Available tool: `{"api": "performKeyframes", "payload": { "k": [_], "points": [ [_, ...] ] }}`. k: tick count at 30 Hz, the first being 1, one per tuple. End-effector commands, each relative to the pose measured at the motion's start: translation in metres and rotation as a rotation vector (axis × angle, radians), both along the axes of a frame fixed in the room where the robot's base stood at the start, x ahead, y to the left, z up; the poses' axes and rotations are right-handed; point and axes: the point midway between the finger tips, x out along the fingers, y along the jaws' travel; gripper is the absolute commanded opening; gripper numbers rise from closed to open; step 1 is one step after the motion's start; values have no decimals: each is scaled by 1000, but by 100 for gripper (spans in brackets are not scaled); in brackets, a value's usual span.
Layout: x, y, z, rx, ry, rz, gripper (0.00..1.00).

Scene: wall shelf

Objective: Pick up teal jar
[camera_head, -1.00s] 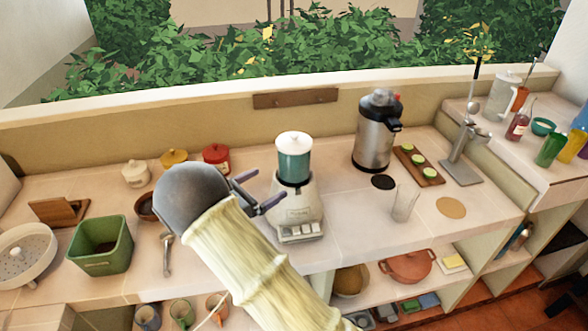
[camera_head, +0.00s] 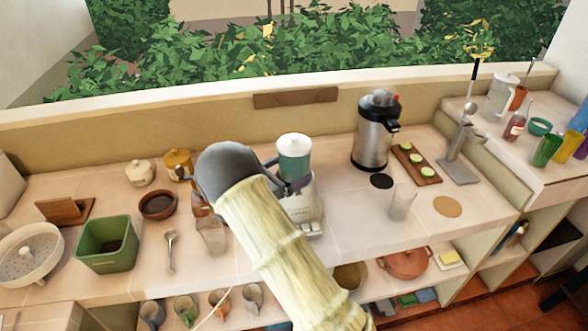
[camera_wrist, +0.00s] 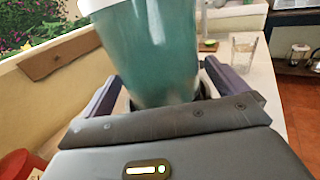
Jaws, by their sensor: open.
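A metal airpot (camera_head: 374,135) and a clear glass (camera_head: 402,202) stand to the right. A yellow pot (camera_head: 178,162) and a brown bowl (camera_head: 158,205) stand to the left. A red lid (camera_wrist: 20,165) shows at the wrist view's lower left. A low wall runs behind.

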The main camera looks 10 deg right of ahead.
Motion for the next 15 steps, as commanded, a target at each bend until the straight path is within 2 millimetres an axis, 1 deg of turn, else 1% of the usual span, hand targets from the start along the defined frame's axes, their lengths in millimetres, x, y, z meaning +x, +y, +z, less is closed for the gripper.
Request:
{"api": "performKeyframes", "payload": {
  "k": [1,2,5,15],
  "points": [
    [4,-8,3,0,0,-3,98],
    [6,-11,3,1,-1,-3,98],
    [10,-17,2,0,-1,0,98],
    [11,-18,0,0,-1,1,98]
  ]
}}
